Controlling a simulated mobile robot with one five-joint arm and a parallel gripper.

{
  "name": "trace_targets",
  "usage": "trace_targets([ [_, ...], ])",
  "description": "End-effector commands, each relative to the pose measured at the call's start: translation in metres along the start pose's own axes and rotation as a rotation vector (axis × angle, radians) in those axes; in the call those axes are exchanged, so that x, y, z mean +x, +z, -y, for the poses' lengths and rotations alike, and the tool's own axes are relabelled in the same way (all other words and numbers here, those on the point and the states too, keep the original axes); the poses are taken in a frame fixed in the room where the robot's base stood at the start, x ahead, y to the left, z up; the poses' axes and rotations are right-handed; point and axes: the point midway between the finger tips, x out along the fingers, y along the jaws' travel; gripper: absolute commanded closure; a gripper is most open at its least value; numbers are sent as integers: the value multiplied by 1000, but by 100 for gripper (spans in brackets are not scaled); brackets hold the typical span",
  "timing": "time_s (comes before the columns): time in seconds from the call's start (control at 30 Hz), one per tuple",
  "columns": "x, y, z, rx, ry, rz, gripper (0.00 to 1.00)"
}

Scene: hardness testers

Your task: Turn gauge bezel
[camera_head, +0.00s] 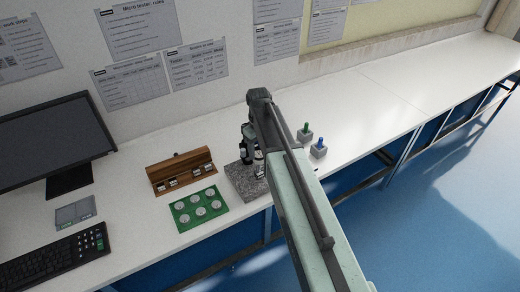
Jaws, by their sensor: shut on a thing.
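A grey speckled stone base (241,184) sits near the front edge of the white bench, just left of my arm. A small dark gauge stand (246,148) rises from it. My arm crosses the view from the bottom right and bends down over this stand. My gripper (258,169) is low over the base, at the gauge, and is shut on its bezel. The gauge face, the bezel and the fingertips are mostly hidden by my arm and too small to make out, so the bezel's angle cannot be read.
A wooden case (180,170) with small metal blocks and a green tray (187,219) of round discs lie left of the base. Two small grey boxes with a green knob (305,134) and a blue knob (319,149) stand right. A monitor (55,140) and keyboard (55,258) are left.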

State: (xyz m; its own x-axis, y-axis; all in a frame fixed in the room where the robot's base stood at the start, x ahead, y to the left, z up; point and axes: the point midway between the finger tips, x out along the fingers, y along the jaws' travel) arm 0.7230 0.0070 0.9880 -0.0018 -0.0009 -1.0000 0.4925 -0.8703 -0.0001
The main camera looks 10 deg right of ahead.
Motion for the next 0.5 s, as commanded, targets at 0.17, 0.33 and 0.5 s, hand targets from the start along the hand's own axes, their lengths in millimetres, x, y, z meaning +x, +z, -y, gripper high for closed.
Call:
trace_targets([
  [0.17, 0, -2, 0, 75, 3, -4, 88],
  [0.33, 0, -3, 0, 201, 2, -6, 88],
  [0.5, 0, -3, 1, 360, 1, -7, 88],
])
